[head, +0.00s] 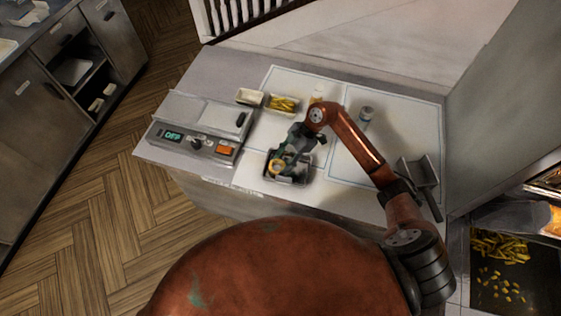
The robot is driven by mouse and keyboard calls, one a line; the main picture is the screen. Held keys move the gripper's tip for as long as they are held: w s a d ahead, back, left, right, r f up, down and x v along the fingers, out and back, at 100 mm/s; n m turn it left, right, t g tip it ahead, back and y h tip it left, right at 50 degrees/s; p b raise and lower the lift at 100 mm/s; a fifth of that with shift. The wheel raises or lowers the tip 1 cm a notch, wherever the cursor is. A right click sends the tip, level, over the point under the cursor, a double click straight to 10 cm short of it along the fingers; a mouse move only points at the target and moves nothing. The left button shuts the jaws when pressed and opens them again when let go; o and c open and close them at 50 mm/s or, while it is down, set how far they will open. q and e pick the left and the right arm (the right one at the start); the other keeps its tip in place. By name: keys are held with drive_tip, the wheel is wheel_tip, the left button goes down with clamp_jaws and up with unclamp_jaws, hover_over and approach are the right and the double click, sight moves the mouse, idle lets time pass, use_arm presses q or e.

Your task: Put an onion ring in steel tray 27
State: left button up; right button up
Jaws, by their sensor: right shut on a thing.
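My right gripper (283,155) reaches over the counter from the right arm and is shut on a golden onion ring (276,168). The ring shows over the left part of a small steel tray (299,181) on the counter. I cannot tell whether the ring touches the tray. My gripper and wrist hide the tray's back part, and no number on it is readable. My left gripper is not in view.
A white tray of fries (284,104) and a small pale tray (249,97) stand behind the gripper. A device with a lit display (195,137) is at left. A metal scoop (419,178) and a small container (366,114) are at right. Loose fries (497,247) lie far right.

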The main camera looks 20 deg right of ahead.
drive_tip(key=o, duration=0.6)
drive_tip(key=shift+r, duration=0.1)
drive_tip(key=b+v, duration=0.1)
drive_tip(key=v, duration=1.1)
drive_tip(key=shift+a, duration=0.1)
